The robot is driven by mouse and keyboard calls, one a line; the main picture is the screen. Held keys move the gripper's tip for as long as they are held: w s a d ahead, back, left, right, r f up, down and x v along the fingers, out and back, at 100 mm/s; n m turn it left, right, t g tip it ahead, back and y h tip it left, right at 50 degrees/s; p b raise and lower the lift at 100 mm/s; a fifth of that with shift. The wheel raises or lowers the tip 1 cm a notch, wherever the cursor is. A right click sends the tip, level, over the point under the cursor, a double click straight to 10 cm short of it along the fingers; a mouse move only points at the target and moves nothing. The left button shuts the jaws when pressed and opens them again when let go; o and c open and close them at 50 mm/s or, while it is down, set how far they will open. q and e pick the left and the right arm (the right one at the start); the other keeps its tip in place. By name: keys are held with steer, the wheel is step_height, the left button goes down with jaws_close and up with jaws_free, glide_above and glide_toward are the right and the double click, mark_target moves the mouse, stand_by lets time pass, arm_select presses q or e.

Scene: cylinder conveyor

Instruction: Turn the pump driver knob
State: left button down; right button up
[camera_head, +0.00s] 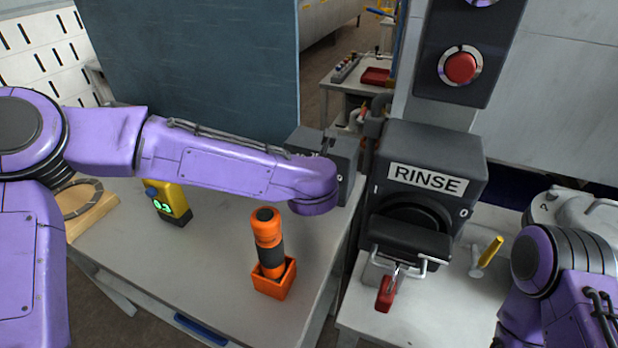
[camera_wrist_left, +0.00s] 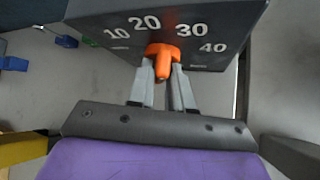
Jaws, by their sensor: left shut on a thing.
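The pump driver is a dark grey box (camera_head: 343,150), mostly hidden behind my left arm in the head view. In the left wrist view its dark face (camera_wrist_left: 95,20) carries the numbers 10, 20, 30 and 40. The orange knob (camera_wrist_left: 160,50) sits below the 20 and 30 marks. My left gripper (camera_wrist_left: 163,72) is shut on the knob, with one finger on each side of it. In the head view my left gripper is hidden behind my arm's end. My right arm shows at the lower right, but its gripper is out of view.
An orange and black cylinder tool (camera_head: 267,240) stands in an orange holder (camera_head: 274,280) on the table (camera_head: 215,265). A yellow device (camera_head: 170,203) stands at left. The RINSE machine (camera_head: 430,150) with a red-handled clamp (camera_head: 385,293) is at right, beside a yellow-handled tool (camera_head: 488,255).

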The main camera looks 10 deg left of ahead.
arm_select(q)
steer(key=shift+d+f+m+t+y, duration=0.15)
steer(key=shift+m+t+y, duration=0.15)
steer(key=shift+m+y, duration=0.55)
steer(key=shift+y, duration=0.25)
steer(key=c, duration=1.1)
jaws_free()
steer(key=shift+n, duration=0.25)
